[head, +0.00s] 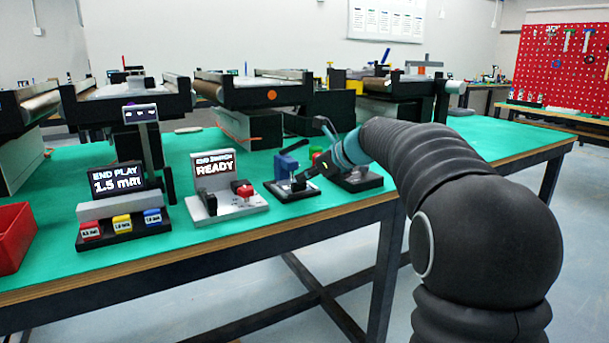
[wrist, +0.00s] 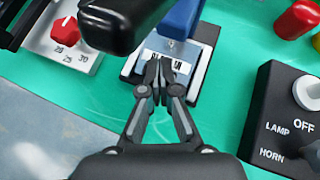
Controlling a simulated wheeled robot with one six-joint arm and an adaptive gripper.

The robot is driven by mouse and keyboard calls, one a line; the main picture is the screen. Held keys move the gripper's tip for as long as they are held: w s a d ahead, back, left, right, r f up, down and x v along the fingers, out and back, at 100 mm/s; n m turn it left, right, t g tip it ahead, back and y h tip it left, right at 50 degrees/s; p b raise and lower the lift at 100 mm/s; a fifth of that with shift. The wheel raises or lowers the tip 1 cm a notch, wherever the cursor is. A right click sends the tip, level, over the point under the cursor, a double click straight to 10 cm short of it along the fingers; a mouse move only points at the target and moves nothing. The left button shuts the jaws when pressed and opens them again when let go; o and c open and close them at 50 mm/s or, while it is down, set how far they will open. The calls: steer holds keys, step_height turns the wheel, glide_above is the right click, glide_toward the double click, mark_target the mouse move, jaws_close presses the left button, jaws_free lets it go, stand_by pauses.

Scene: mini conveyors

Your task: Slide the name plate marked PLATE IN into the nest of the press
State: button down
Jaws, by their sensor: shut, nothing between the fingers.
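The press (head: 287,165) is blue on a dark base near the table's front edge in the head view. In the wrist view its blue body (wrist: 182,20) stands above a pale nest area (wrist: 136,66). A white plate with dark lettering (wrist: 181,67) lies there at the front of the press. My fingers cover the middle of the lettering, so I cannot read it in full or tell how deep the plate sits. My gripper (wrist: 163,68) is shut and empty, its tips at the plate's front side. Whether they touch the plate is unclear.
A black rounded part (wrist: 125,22) overhangs the press at upper left. A black switch box (wrist: 285,125) marked OFF, LAMP and HORN is at right. A unit with a red knob (wrist: 66,34) is at left. Bare green table (wrist: 85,85) lies between them.

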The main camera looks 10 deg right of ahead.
steer(key=shift+w+d+r+p, duration=0.1)
steer(key=shift+r+p, duration=0.05)
steer(key=shift+p, duration=0.25)
steer(key=shift+s+d, duration=0.1)
steer(key=shift+s, duration=0.1)
steer(key=s+d+b, duration=0.1)
steer(key=s+d, duration=0.6)
steer(key=s, duration=0.1)
steer(key=s+d+f+n+g+h, duration=0.1)
steer(key=s+d+f+n+h, duration=0.15)
steer(key=f+n, duration=0.4)
steer(key=s+a+f+n+h, duration=0.1)
steer(key=s+a+f+n, duration=0.2)
steer(key=s+n, duration=0.4)
steer(key=s+a+f+n+g+h, duration=0.1)
steer(key=s+a+f+n+h, duration=0.1)
steer(key=s+n, duration=0.5)
steer(key=s+a+f+n+h, duration=0.2)
steer(key=s+n, duration=0.5)
steer(key=s, duration=0.8)
steer(key=shift+s+a+f+g, duration=0.25)
steer(key=shift+a+f+g, duration=0.15)
steer(key=shift+a+f, duration=0.65)
